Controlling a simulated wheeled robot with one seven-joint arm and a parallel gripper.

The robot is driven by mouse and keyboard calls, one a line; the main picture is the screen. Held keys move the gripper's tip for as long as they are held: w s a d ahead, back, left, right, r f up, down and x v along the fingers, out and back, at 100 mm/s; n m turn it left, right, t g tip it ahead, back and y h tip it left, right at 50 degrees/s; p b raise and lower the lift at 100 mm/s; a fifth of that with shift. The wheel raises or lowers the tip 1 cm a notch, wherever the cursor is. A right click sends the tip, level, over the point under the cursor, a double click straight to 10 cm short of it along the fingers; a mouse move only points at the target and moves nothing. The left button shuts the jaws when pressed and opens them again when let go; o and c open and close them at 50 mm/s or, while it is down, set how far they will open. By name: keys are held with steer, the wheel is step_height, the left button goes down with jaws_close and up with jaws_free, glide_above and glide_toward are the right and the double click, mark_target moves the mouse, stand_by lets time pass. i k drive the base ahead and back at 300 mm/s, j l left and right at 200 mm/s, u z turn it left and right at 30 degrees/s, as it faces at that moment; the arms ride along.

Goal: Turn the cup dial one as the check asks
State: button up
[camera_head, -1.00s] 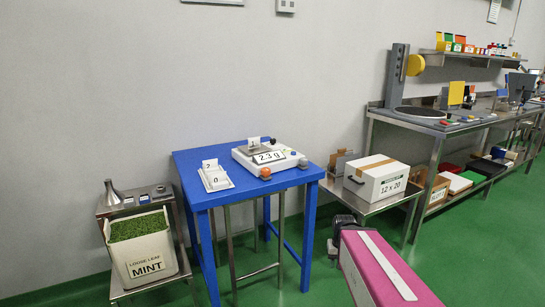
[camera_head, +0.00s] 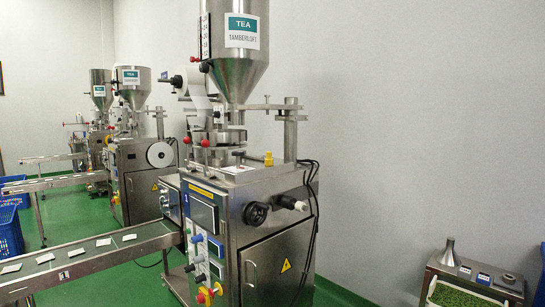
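The nearest packing machine (camera_head: 262,180) stands in the middle of the view, with a steel hopper (camera_head: 236,72) labelled TEA TAMBERLOFT on top. A black round knob (camera_head: 256,214) and a pale-tipped handle (camera_head: 292,203) sit on its upper right side. Small coloured knobs (camera_head: 197,258) and a display panel (camera_head: 203,212) are on its left face. I cannot tell from here which of these is the cup dial, and no setting is readable. My gripper is not in view.
A conveyor (camera_head: 90,262) carrying several white teabags runs left from the machine. More packing machines (camera_head: 140,150) stand behind at left. A blue crate (camera_head: 10,230) is at the left edge. A steel stand (camera_head: 470,280) with green leaf is at lower right. Green floor shows between them.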

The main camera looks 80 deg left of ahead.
mark_target(237, 153)
steer(key=u, duration=0.4)
steer(key=j+u, duration=0.1)
steer(key=u, duration=0.65)
steer(key=j+u, duration=0.1)
steer(key=u, duration=0.3)
steer(key=i+j+u, duration=0.15)
steer(key=j+u, duration=0.3)
steer(key=i+j+u, duration=0.25)
steer(key=u, duration=0.2)
steer(key=i+j+u, duration=0.25)
steer(key=u, duration=0.2)
steer(key=i+j, duration=0.8)
steer(key=j+z, duration=0.4)
steer(key=j, duration=0.35)
steer(key=k+l, duration=0.1)
steer(key=j, duration=0.1)
steer(key=i, duration=0.05)
